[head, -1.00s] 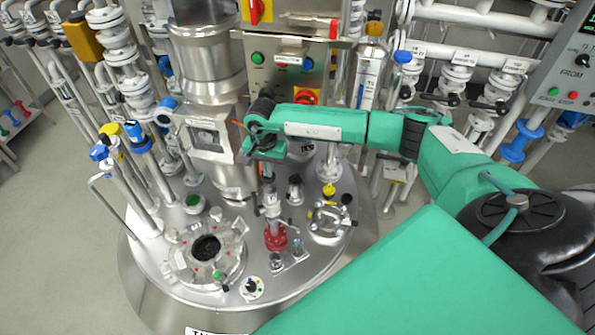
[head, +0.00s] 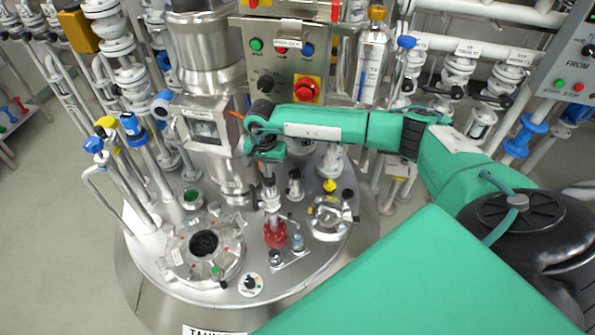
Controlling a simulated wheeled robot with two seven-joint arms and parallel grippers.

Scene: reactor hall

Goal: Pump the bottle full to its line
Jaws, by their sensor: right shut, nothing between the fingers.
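The pump is a red-flanged fitting (head: 275,236) with a thin metal stem on the round steel tank lid. My right gripper (head: 268,184) points down over the stem, shut with nothing between its fingers. Its tips are small, and I cannot tell whether they touch the top of the stem. A small clear bottle (head: 297,242) stands on a little plate beside the red flange, to its right. A dark-topped metal fitting (head: 276,258) is in front of the flange. The bottle's line and liquid level are too small to make out. My left gripper is not in view.
The steel lid (head: 165,283) also carries an open round port (head: 204,244), a clamped round hatch (head: 331,215) and a small dial (head: 250,284). A control box (head: 283,70) and a thick steel column (head: 203,60) stand behind. Blue-handled pipes crowd the left.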

